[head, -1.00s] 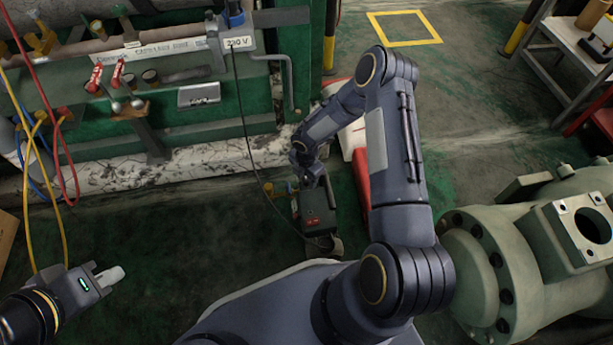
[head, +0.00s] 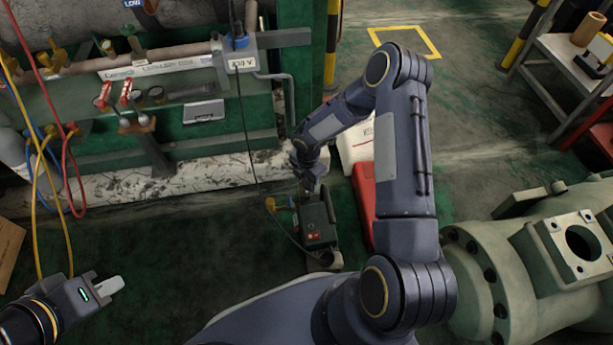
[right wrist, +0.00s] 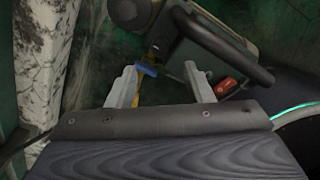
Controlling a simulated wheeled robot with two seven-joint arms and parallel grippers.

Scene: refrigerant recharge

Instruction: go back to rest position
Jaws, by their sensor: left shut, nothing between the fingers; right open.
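My left gripper (head: 108,287) is at the lower left of the head view, shut and empty, with its pale fingertips together above the floor. My right arm reaches forward and down in the middle of the head view. Its gripper (head: 306,190) is small there and sits close to the back of a dark grey pump-like unit (head: 322,232) on the floor. In the right wrist view the right gripper (right wrist: 162,84) is open, its two pale fingers apart. The unit's black handle (right wrist: 222,45), red switch (right wrist: 226,87) and a blue-and-yellow fitting (right wrist: 147,70) show beyond the fingers. Nothing is visibly held.
A green rack with pipes, red-handled valves (head: 104,94) and hanging yellow, red and blue hoses (head: 62,215) stands at the left. A large grey-green flanged machine (head: 500,260) is at the right. A red-and-white object (head: 362,190) lies behind my right arm. A shelf cart (head: 560,65) stands back right.

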